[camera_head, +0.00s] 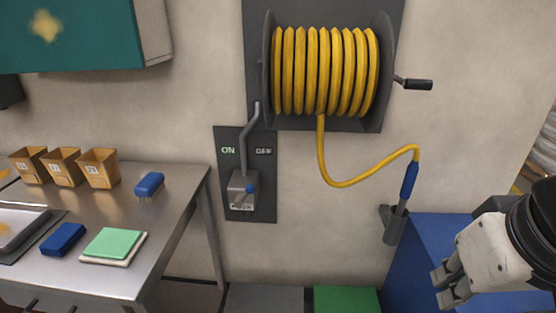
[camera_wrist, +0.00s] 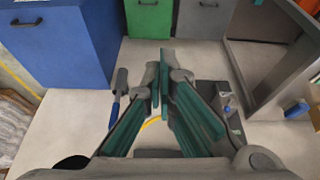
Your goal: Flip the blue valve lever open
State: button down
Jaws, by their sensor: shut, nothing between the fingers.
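A dark wall panel (camera_head: 262,204) below the hose reel is marked ON in green at its left and OFF in pale grey at its right. A grey valve box (camera_head: 236,187) is mounted on it with a bent grey pipe above. A small blue part (camera_head: 250,188), apparently the lever end, shows at the box's right; its exact angle is too small to tell. A blue part (camera_wrist: 227,108) also shows at the right in the wrist view. My gripper (camera_head: 450,286) is at the lower right, well apart from the panel. Its fingers (camera_wrist: 163,85) are shut and empty.
A yellow hose reel (camera_head: 322,70) with a crank hangs above; its hose runs to a blue-handled nozzle (camera_head: 409,182) in a holder. A steel table (camera_head: 185,195) with boxes and brushes stands left. Blue (camera_head: 425,235) and green (camera_head: 346,300) cabinets stand below.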

jog(key=w+a+f+m+g+y+b, duration=0.2)
jog(key=w+a+f+m+y+b, duration=0.35)
jog(key=w+a+f+b, duration=0.35)
jog(key=w+a+f+m+g+y+b, duration=0.2)
jog(key=w+a+f+m+y+b, duration=0.35)
jog(key=w, duration=0.55)
jog(key=w+f+m+t+y+b, duration=0.1)
jog(key=w+f+m+t+b, duration=0.1)
jog(key=w+f+m, duration=0.2)
jog(key=w+f+m+t+y+b, duration=0.1)
jog(key=w+f+m, duration=0.3)
jog(key=w, duration=0.6)
jog(key=w+a+f+m+t+y+b, duration=0.1)
jog(key=w+f+m+t+y+b, duration=0.1)
jog(key=w+f+m+b, duration=0.2)
jog(key=w+m, duration=0.2)
jog(key=w, duration=0.2)
jog(key=shift+f+m+t, duration=0.4)
jog(key=shift+w+a, duration=0.1)
jog(key=b, duration=0.3)
send_near(245, 195)
jog(key=shift+w+a+f, duration=0.2)
jog(key=shift+a+f, duration=0.1)
jog(key=shift+a, duration=0.3)
jog(key=shift+w+a+f, duration=0.2)
jog(key=shift+a+f, duration=0.05)
jog(key=shift+a, duration=0.3)
jog(key=shift+w+a+f, duration=0.2)
jog(key=shift+a+f, duration=0.1)
jog(key=shift+a, duration=0.3)
